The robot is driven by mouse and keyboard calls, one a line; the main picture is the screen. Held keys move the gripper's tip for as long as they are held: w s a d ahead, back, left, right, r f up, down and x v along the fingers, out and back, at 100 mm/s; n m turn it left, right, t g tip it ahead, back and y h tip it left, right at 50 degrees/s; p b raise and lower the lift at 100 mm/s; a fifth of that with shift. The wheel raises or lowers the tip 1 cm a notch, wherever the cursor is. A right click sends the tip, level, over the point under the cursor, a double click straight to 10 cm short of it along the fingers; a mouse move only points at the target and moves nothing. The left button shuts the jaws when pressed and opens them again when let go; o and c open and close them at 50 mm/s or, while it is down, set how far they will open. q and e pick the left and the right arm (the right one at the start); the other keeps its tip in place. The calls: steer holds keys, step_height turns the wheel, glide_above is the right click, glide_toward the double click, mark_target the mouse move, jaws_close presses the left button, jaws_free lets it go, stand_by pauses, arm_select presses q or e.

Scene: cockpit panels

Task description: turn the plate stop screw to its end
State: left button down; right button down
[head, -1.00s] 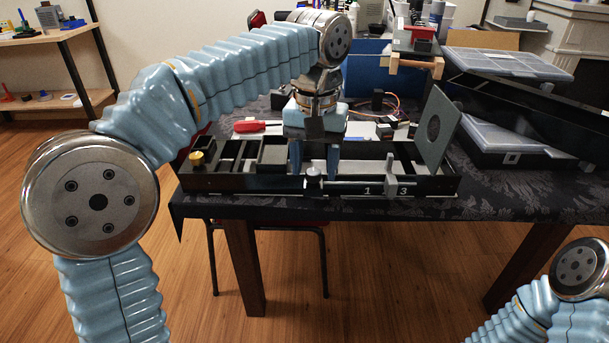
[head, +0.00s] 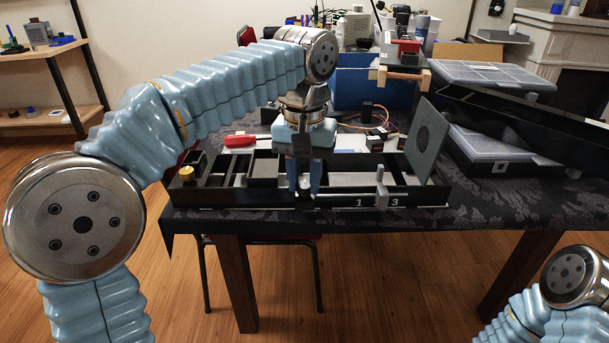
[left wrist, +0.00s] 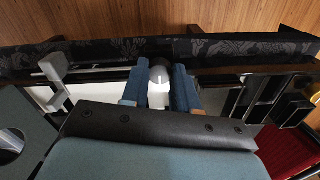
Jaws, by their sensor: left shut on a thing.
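The plate stop screw shows as a round, light metal knob (left wrist: 159,86) at the front of a long black box (head: 230,199). My left gripper (head: 304,190) points down at the box's front edge. Its two blue fingers, also seen in the left wrist view (left wrist: 159,98), stand on either side of the knob and are shut on it. In the head view the fingers mostly hide the knob. A grey upright stop (head: 382,187) stands on the front rail between the marks 1 and 3. My right gripper is out of view.
A grey plate with a dark circle (head: 428,140) stands tilted at the box's right end. A yellow knob (head: 187,174) is at its left end. A red-handled tool (head: 240,141) lies behind the box. Clear-lidded cases (head: 500,150) fill the table's right side.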

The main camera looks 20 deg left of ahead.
arm_select(q)
steer(key=shift+a+r+m+p, duration=0.1)
steer(key=shift+r+m+p, duration=0.05)
steer(key=shift+m+p, duration=1.1)
steer(key=shift+m, duration=1.05)
steer(key=m, duration=0.2)
steer(key=shift+m, duration=0.4)
steer(key=m, duration=0.3)
steer(key=shift+m, duration=0.3)
steer(key=m, duration=0.3)
steer(key=shift+m, duration=0.3)
steer(key=m, duration=0.7)
steer(key=shift+w, duration=0.1)
steer(key=c, duration=0.9)
jaws_free()
